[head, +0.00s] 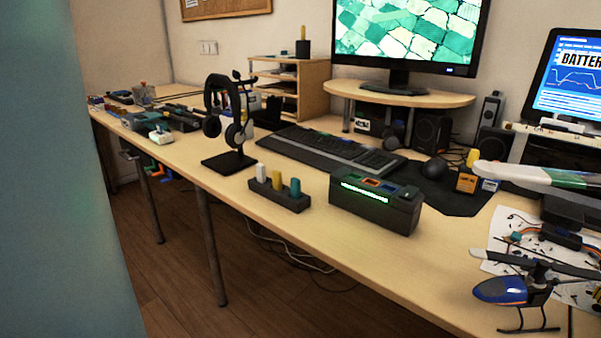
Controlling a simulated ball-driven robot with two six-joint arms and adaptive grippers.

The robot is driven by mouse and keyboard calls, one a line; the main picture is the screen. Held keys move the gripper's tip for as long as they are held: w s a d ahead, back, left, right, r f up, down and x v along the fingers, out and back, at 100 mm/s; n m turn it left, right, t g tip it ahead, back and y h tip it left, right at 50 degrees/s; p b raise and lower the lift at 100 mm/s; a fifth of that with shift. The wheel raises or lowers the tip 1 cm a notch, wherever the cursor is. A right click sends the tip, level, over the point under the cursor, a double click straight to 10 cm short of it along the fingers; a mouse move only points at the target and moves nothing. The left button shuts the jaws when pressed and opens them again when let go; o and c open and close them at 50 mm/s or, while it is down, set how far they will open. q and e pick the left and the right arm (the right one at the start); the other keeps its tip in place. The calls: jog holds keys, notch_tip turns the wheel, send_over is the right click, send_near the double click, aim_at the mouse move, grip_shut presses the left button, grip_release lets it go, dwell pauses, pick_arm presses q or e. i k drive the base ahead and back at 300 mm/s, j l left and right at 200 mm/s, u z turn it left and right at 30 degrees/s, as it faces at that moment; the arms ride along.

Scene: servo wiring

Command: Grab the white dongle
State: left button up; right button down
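The white dongle (261,172) stands upright in a dark holder block (290,203) on the wooden desk, near its front edge. A yellow dongle (277,180) and a teal dongle (295,187) stand to its right in the same block. The white one is the leftmost of the three. Neither my left nor my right gripper shows in the head view.
A black headphone stand (229,161) rises left of the holder. A dark box with a green light strip (375,202) stands to its right. A keyboard (325,151) lies behind. A model helicopter (515,290) sits at front right. A teal surface (70,200) fills the left side.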

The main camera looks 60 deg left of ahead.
aim_at(260, 172)
jog(key=u, duration=2.05)
